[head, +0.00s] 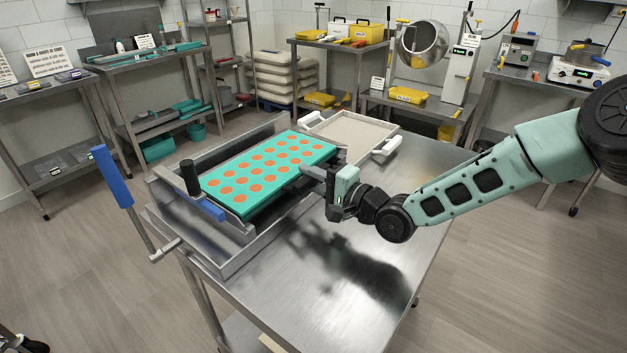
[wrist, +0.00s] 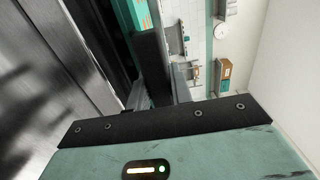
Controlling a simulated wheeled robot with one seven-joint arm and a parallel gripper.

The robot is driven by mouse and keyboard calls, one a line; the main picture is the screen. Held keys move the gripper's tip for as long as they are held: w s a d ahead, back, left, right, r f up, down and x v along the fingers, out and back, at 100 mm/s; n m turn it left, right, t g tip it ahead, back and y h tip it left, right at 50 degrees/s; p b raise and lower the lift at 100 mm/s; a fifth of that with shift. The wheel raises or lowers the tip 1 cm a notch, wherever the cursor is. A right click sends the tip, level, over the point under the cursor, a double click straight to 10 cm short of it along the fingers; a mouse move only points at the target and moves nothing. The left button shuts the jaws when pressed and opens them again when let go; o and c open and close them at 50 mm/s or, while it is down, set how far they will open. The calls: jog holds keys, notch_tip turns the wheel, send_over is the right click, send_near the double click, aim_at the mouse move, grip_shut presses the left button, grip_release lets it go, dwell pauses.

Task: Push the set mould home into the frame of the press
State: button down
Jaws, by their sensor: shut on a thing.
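The set mould (head: 262,172) is a flat teal block with rows of orange filled cavities. It lies lengthwise over the press's metal frame (head: 222,262), its right part reaching towards the tray. A strip of its teal side (wrist: 124,15) shows in the wrist view. The press has a blue-gripped lever (head: 113,176) standing up at the left, and a black knob (head: 190,178) by the mould's left end. My gripper (head: 318,178) is shut on the mould at its right front edge. The fingertips and exact contact are partly hidden. I cannot tell how deep the mould sits.
A pale tray with white handles (head: 352,134) lies behind the mould on the steel table (head: 325,300). The table's front right is clear apart from my arm's shadow. Shelves, a steel drum mixer (head: 424,42) and other benches stand along the walls.

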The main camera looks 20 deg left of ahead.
jog(key=c, duration=1.2)
grip_release()
jog(key=shift+o, duration=0.2)
jog(key=shift+d, duration=0.1)
jog(key=b+v, duration=0.3)
jog(key=v, duration=1.4)
jog(key=shift+s+d, duration=0.1)
